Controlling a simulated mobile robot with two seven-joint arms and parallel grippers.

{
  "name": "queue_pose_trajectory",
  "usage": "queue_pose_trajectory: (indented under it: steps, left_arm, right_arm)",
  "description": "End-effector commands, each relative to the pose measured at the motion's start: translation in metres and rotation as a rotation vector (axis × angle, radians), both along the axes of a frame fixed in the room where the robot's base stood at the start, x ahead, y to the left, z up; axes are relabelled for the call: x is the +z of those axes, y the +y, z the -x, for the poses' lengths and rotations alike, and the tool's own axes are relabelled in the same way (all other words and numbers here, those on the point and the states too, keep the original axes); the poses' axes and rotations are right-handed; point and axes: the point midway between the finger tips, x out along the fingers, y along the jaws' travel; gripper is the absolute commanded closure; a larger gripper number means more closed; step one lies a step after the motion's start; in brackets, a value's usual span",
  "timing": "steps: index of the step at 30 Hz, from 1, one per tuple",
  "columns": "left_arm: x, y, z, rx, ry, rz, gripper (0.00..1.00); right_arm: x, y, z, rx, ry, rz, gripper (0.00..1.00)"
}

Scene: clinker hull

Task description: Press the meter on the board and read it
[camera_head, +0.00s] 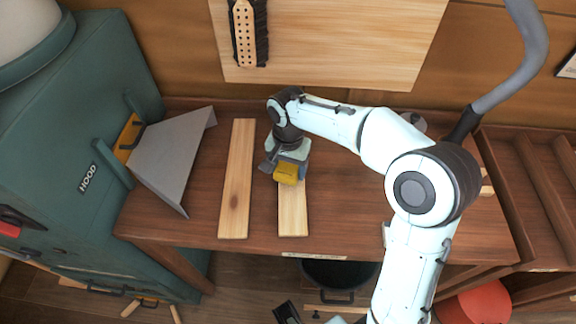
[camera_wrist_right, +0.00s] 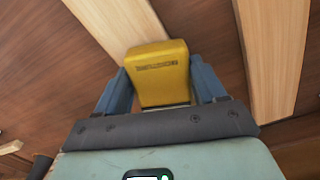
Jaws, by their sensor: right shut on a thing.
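My right gripper (camera_head: 285,170) is shut on the yellow meter (camera_head: 287,173), which sits between its blue fingers in the right wrist view (camera_wrist_right: 158,75). In the head view the meter is over the upper part of the right-hand pale board (camera_head: 293,212), which it partly hides. I cannot tell whether it touches the board. A second board (camera_head: 237,185) lies to the left, apart from the meter. The meter's display does not show; only a dark marking shows on its yellow end. A dark shape at the bottom edge may be my left gripper; its jaws are unclear.
The boards lie on a brown workbench (camera_head: 340,225). A grey bent sheet (camera_head: 172,158) and a green hood cabinet (camera_head: 75,130) stand left. A panel with a perforated tool (camera_head: 248,35) is behind. A grey hose (camera_head: 515,70) and wooden trays (camera_head: 535,200) are right. A black bucket (camera_head: 338,273) is below.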

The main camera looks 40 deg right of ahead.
Motion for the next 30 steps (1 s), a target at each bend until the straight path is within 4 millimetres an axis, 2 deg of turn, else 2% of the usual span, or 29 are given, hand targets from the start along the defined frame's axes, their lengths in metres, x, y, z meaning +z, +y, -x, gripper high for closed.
queue_pose_trajectory:
  steps: [21,24,30]
  left_arm:
    - [0.061,0.000,-0.019,-0.002,-0.020,0.000,0.57]
    - [0.065,0.000,-0.022,-0.001,-0.022,0.000,0.57]
    - [0.064,0.000,-0.021,-0.001,-0.022,0.000,0.57]
  right_arm:
    - [0.075,0.000,0.000,0.000,0.001,-0.001,0.66]
    - [0.080,0.000,0.000,0.000,0.001,0.000,0.66]
    - [0.079,0.000,0.001,0.000,0.003,0.000,0.66]
